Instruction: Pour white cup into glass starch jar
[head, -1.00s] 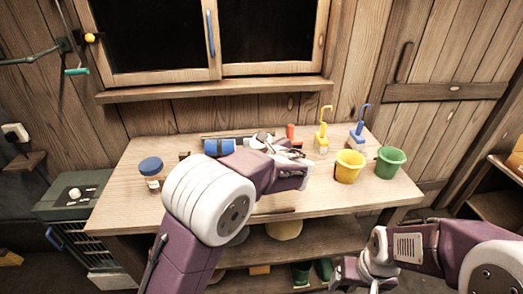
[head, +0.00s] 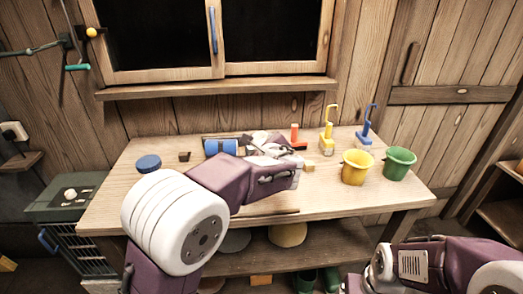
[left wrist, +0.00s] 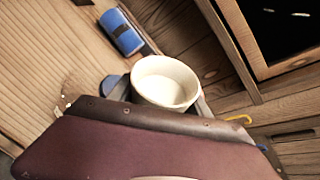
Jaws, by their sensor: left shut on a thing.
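The white cup (left wrist: 165,82) shows in the left wrist view, pale inside, with its round mouth facing the camera. My left gripper (left wrist: 158,96) is shut on it; dark finger parts show on both sides of the cup. In the head view my left gripper (head: 268,150) is over the back middle of the workbench, and the cup is hard to make out there. A jar with a blue top (head: 148,163), perhaps the starch jar, stands at the bench's left; my arm hides most of its body. My right arm is at the lower right, its gripper out of frame.
A blue roll (head: 220,147) lies left of my left gripper. A yellow pot (head: 356,168) and a green pot (head: 398,164) stand at the right of the workbench (head: 330,198), with yellow and blue hooked tools behind. A window ledge (head: 220,88) is above.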

